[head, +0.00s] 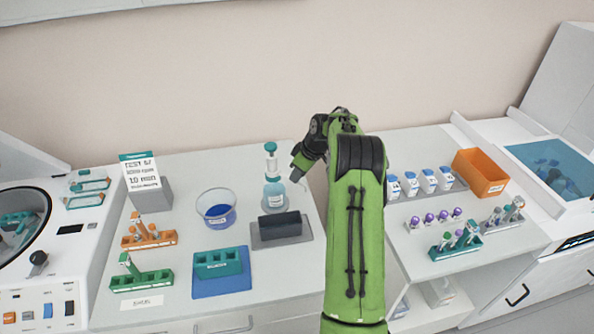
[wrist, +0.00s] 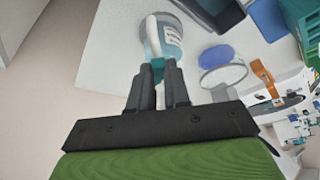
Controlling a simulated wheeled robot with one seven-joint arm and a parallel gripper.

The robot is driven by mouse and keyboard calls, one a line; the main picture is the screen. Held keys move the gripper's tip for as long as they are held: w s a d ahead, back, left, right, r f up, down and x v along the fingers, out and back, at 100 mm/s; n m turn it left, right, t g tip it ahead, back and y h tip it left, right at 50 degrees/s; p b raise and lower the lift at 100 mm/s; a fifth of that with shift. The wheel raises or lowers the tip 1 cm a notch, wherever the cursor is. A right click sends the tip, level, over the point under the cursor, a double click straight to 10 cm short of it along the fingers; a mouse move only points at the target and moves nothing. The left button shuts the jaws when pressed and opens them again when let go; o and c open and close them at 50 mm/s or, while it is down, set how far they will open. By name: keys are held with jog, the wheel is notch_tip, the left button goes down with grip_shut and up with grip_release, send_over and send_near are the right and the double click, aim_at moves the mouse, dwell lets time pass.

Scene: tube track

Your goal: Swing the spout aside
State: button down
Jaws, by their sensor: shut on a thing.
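A dispenser bottle (head: 273,196) with pale blue liquid, a white label and a teal-and-white top (head: 271,149) stands upright at the back of the left bench. My gripper (head: 297,171) is just right of the bottle, pointing down and to the left. In the wrist view the bottle (wrist: 171,42) is just beyond my gripper (wrist: 158,72). The fingers are close together and shut on the spout. A white tube of the spout (wrist: 152,36) runs in front of the bottle to a teal part between the fingertips. The fingers hide most of the gripped part.
A dark block on a grey base (head: 281,228) is in front of the bottle. A glass bowl with blue contents (head: 216,208) stands to its left. A teal rack (head: 218,263) sits on a blue mat (head: 222,285). A gap separates this bench from the right one.

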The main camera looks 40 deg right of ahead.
jog(key=shift+w+d+n+y+p, duration=0.3)
jog(key=shift+d+n+p, duration=0.4)
jog(key=shift+n+p, duration=0.15)
jog(key=c, duration=1.1)
grip_release()
jog(key=p+v, duration=0.1)
jog(key=v, duration=1.4)
jog(key=shift+d+r, duration=0.1)
jog(key=shift+r, duration=0.35)
jog(key=shift+w, duration=0.1)
